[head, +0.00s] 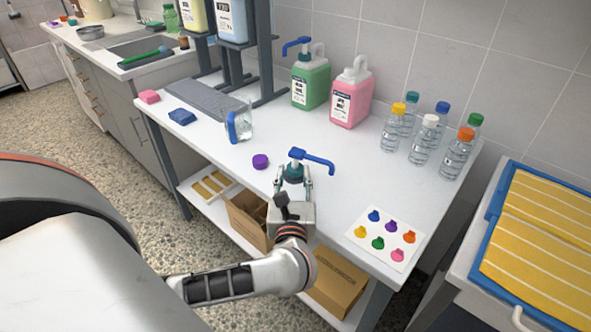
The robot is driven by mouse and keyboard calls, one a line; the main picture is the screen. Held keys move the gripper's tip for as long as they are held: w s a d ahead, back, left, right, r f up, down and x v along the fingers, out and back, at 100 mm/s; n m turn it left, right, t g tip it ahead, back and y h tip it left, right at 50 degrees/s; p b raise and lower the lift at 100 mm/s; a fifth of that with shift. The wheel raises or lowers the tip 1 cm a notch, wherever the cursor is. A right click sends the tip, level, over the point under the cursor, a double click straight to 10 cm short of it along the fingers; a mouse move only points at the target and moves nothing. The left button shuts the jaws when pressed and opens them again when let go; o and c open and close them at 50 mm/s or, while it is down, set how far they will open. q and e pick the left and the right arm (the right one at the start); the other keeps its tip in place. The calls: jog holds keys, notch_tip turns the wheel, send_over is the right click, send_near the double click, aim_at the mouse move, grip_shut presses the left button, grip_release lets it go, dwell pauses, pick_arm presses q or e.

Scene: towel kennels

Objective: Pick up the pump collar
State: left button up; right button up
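A blue pump head (314,159) with a long spout pointing right is upright near the front edge of the white table. Its dark teal collar (293,173) is below the head. My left gripper (293,178) reaches in from the near side, with one finger on each side of the collar. The fingers are very close to it, but I cannot tell whether they press on it. The lower part of the pump is hidden behind the gripper. My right gripper is not in view.
Green (311,82) and pink (351,92) jugs and several capped bottles (424,138) stand behind. A colour card (384,238) lies front right.

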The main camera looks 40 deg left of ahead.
aim_at(295, 162)
pick_arm(q)
jog(key=shift+x, duration=2)
jog(key=shift+w+d, duration=0.1)
jog(key=shift+d, duration=0.05)
grip_shut()
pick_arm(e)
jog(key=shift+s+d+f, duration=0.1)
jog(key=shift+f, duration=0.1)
